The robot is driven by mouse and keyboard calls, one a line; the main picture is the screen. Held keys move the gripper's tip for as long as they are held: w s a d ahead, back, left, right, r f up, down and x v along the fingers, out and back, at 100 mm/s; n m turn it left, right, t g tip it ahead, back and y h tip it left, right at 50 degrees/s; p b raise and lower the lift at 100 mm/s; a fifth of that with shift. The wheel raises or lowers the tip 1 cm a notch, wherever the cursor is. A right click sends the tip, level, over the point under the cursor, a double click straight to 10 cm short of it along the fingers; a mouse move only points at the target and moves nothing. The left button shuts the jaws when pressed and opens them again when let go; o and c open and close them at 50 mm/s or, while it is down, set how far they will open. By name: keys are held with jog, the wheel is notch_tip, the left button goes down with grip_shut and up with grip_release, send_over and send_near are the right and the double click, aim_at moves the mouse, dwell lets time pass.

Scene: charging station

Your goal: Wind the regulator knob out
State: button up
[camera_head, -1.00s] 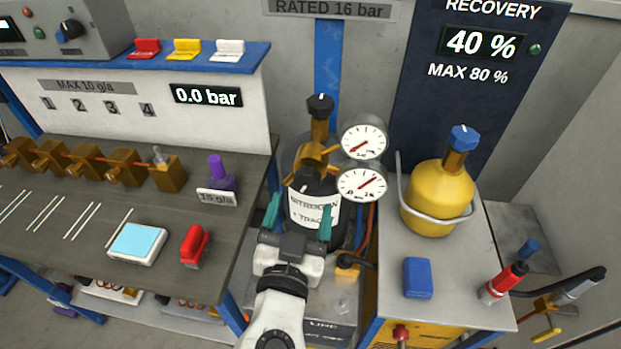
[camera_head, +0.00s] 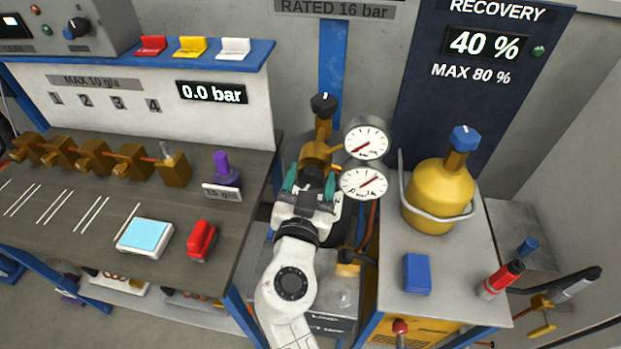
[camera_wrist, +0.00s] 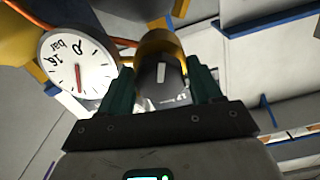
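The regulator knob (camera_wrist: 160,78) is black with a white mark. It sits on the brass regulator body (camera_head: 316,152) on the nitrogen cylinder. My gripper (camera_head: 310,182) is at the knob, its two teal fingers on either side of it. In the wrist view my gripper (camera_wrist: 160,88) has the knob between its fingers, which stand apart; a slim gap seems to remain, and contact is not clear. In the head view the gripper mostly hides the knob and the cylinder label. Two round gauges, an upper one (camera_head: 366,139) and a lower one (camera_head: 363,182), stand right of the regulator.
A black valve handwheel (camera_head: 323,104) tops the cylinder. A yellow recovery cylinder (camera_head: 440,193) stands right. The bench display (camera_head: 211,92) reads 0.0 bar.

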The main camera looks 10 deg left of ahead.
jog(key=c, duration=0.7)
